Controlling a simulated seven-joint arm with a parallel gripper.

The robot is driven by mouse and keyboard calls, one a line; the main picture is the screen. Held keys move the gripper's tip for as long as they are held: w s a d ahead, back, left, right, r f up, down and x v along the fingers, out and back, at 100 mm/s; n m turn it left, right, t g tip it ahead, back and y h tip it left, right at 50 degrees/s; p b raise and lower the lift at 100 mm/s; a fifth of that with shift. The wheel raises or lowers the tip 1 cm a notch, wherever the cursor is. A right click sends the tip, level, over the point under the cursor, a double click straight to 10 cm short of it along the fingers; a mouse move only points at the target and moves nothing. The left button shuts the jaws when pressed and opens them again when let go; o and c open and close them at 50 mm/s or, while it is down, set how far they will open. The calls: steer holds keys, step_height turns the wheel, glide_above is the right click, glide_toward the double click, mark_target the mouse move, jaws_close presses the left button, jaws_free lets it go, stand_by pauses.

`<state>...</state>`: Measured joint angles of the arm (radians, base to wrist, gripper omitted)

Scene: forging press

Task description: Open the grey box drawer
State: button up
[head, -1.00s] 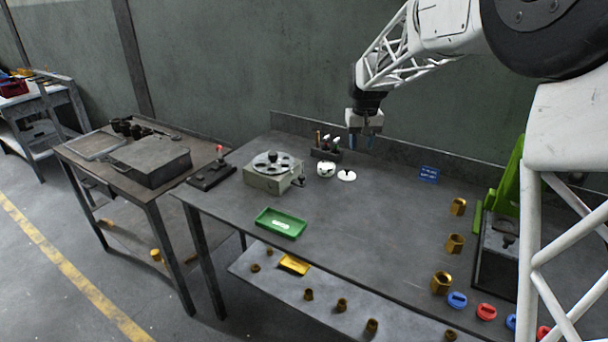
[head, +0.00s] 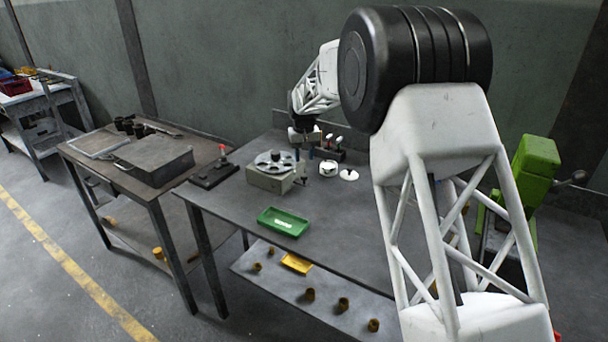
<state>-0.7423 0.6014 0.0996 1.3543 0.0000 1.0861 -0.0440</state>
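A grey box (head: 155,163) lies on the brown table at the left, with a thin bar like a handle at its left front edge. I cannot make out a separate drawer front, and nothing shows it pulled out. My gripper (head: 303,154) is well to the right of this box, pointing down over the back of the long grey table. It is just behind and above the right side of the beige box with a disc on top (head: 270,180).
A black base with a red-knobbed lever (head: 213,172) stands between the grey box and the beige box. A tool holder (head: 329,154) and a white round pot (head: 328,168) are close right of my gripper. A green tray (head: 283,222) lies in front. My arm hides the table's right part.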

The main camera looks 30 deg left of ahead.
mark_target(304, 175)
steer(key=shift+f, duration=0.1)
steer(key=shift+f, duration=3.85)
steer(key=shift+d, duration=0.1)
jaws_close()
